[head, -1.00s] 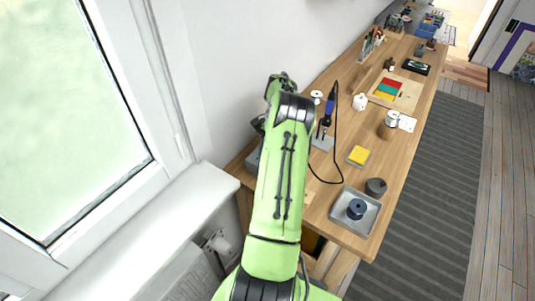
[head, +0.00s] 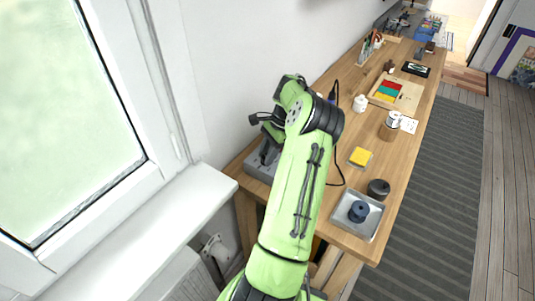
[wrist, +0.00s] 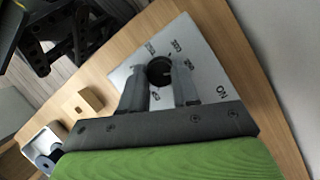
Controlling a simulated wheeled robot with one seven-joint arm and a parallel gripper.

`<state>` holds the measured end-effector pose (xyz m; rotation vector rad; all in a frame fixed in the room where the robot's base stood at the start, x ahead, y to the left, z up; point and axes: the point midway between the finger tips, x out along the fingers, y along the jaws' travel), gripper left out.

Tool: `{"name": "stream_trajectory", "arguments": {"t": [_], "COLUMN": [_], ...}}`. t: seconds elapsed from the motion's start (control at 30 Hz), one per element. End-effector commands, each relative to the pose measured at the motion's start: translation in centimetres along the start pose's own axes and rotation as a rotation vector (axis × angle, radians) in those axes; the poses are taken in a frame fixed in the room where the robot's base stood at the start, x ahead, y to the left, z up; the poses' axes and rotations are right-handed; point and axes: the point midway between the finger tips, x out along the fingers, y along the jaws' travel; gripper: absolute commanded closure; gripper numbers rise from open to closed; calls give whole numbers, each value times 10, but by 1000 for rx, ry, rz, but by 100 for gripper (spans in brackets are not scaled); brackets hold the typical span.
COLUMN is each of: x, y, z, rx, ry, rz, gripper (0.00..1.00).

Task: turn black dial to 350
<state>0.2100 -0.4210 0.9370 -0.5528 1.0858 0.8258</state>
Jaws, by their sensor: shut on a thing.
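The black dial (wrist: 158,70) sits on a pale grey control plate (wrist: 203,68) with printed markings and an "ON" label; most of the numbers are too small to read. My gripper (wrist: 160,84) is shut on the dial, one finger on each side of it. In the head view the grey control box (head: 259,169) is at the near left corner of the table, partly hidden by my arm. The gripper there is mostly hidden behind my arm. The dial's pointer cannot be read clearly.
A metal tray (head: 338,219) with a blue spool (head: 358,211) stands at the table's near right. A dark round pot (head: 378,189) and a yellow sponge (head: 360,157) lie behind it. A wooden block (wrist: 84,102) is beside the plate. The wall and window sill bound the left.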

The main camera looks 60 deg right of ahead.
Motion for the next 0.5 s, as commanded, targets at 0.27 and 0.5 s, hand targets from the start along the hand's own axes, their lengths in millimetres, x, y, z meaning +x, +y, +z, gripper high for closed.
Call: {"name": "stream_trajectory", "arguments": {"t": [0.27, 0.5], "x": [0, 0], "y": [0, 0], "z": [-1, 0], "rx": [1, 0], "ry": [2, 1], "rz": [-1, 0], "gripper": [100, 44]}}
